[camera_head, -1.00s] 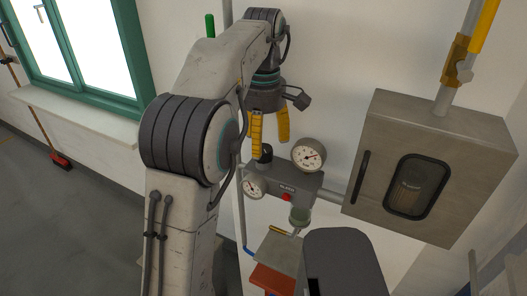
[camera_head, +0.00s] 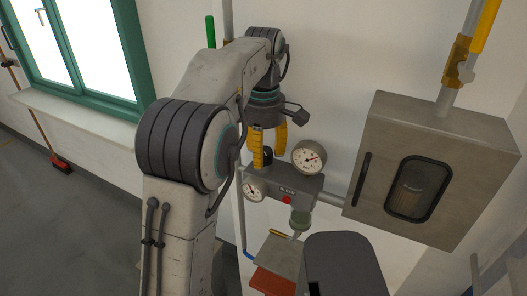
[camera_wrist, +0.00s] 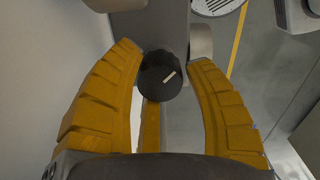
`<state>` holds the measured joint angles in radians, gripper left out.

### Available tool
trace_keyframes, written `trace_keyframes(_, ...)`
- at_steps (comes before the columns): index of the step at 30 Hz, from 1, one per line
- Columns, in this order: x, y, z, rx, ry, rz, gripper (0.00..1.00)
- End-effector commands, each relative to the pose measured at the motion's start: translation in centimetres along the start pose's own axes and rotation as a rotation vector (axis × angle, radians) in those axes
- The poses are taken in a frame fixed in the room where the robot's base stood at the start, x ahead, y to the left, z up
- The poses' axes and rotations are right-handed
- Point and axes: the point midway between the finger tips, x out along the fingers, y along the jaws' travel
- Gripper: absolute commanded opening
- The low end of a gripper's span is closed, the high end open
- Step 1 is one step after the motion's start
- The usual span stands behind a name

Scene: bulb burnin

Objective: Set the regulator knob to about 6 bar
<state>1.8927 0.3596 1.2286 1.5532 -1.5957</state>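The regulator knob (camera_wrist: 160,76) is black with a white pointer line slanting to the upper right in the wrist view. In the head view the knob (camera_head: 267,155) shows partly, on the grey regulator block (camera_head: 302,188). My gripper (camera_wrist: 168,62) is open, with its yellow fingers on either side of the knob. A small gap shows on the right; contact on the left cannot be told. In the head view my gripper (camera_head: 268,157) is over the knob from above. The large gauge (camera_head: 309,157) has a white dial, but its reading is too small to tell.
A smaller gauge (camera_head: 254,190) is at the block's left, and a red button (camera_head: 287,199) is on its front. A steel cabinet (camera_head: 435,170) with a dark window hangs at the right. A pipe (camera_head: 331,199) joins it to the block.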

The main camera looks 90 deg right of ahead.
Motion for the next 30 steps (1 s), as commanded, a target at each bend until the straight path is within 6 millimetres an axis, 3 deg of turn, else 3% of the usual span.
trace_keyframes(12, 0.03, 0.00, 0.00, 0.000, 0.000, -0.001, 0.09)
trace_keyframes(17, -0.09, -0.02, 0.00, 0.032, 0.000, -0.003, 0.08)
trace_keyframes(30, 0.03, 0.00, 0.00, 0.370, -0.001, -0.004, 0.08)
